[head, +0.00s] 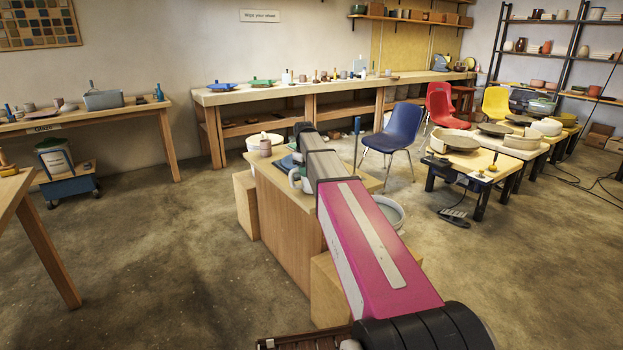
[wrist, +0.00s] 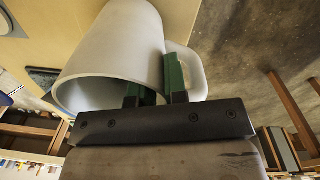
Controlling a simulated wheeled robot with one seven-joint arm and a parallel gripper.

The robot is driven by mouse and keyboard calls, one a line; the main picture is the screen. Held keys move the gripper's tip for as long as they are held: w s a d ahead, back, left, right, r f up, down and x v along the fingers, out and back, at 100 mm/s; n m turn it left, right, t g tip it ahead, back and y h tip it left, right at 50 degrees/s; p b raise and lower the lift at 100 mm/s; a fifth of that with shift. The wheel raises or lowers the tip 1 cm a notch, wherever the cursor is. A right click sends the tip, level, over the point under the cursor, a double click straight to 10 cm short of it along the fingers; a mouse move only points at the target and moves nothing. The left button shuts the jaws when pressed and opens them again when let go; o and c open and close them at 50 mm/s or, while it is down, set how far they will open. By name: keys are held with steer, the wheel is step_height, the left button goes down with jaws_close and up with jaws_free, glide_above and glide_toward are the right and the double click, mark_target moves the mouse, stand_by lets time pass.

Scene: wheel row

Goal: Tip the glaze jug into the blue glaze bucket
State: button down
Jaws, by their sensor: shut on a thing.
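The pale grey glaze jug (wrist: 110,50) fills the upper left of the wrist view, its mouth toward the camera. My gripper (wrist: 155,88) is shut on it beside the handle (wrist: 198,75); one green-padded finger is at the mouth, the other between wall and handle. In the head view a pale part of the jug (head: 306,184) shows over the wooden stand, mostly hidden by my arm. A pale bucket with bluish-green contents (head: 391,209) stands right of the stand, partly behind my arm. I cannot tell for sure that it is the blue glaze bucket.
Another pale bucket (head: 252,156) stands behind the wooden stand (head: 275,215). A small cup (head: 265,147) is near the stand's far edge. A blue chair (head: 397,127) and a low table (head: 478,165) are to the right.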

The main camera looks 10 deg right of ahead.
steer(key=shift+r, duration=1.25)
stand_by(0.4)
steer(key=shift+r, duration=2.9)
